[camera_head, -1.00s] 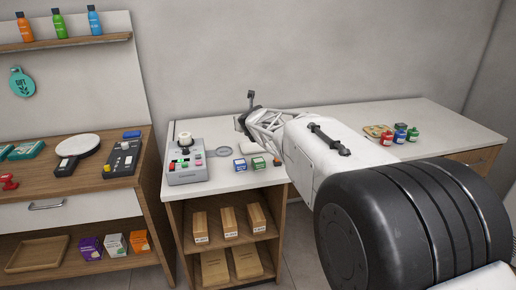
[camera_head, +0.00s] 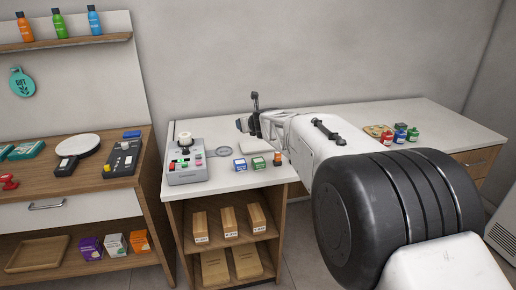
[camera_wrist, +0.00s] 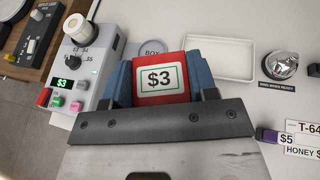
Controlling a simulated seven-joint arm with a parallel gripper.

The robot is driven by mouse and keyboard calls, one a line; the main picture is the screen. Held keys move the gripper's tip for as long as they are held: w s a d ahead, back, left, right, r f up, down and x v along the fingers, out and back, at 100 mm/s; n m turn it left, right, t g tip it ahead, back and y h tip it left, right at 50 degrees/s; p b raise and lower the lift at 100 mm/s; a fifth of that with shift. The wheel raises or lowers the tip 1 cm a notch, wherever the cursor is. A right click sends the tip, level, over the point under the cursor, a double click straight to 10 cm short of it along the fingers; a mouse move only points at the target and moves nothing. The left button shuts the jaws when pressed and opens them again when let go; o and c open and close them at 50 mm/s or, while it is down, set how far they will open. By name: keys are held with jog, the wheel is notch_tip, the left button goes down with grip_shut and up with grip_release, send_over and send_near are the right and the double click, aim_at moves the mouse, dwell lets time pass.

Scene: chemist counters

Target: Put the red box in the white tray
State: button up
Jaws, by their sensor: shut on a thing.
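The red box (camera_wrist: 172,94) with a "$3" label is held between the blue fingers of my gripper (camera_wrist: 162,76) in the wrist view. The white tray (camera_wrist: 250,72) is a shallow rectangular tray just beyond and to the right of the held box, and its visible part is empty.
A grey device (camera_wrist: 76,76) with a "$3" display and coloured buttons stands left of the held box. A silver bell (camera_wrist: 281,65) is right of the tray. In the head view, a blue box (camera_head: 240,164) and a green box (camera_head: 259,163) sit near the counter's front edge.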

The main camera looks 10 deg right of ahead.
jog(key=shift+w+d+n+g+y, duration=0.85)
jog(key=shift+w+n+y, duration=0.95)
jog(key=shift+w, duration=0.85)
jog(key=n+g+y, duration=0.5)
jog(key=n+g, duration=0.1)
jog(key=n, duration=0.1)
send_over(258, 147)
notch_tip(258, 147, down, 7)
jog(key=shift+w+r, duration=0.15)
jog(key=shift+g, duration=0.25)
jog(key=shift+f, duration=3.15)
jog(key=shift+f, duration=1.9)
jog(key=shift+f, duration=0.15)
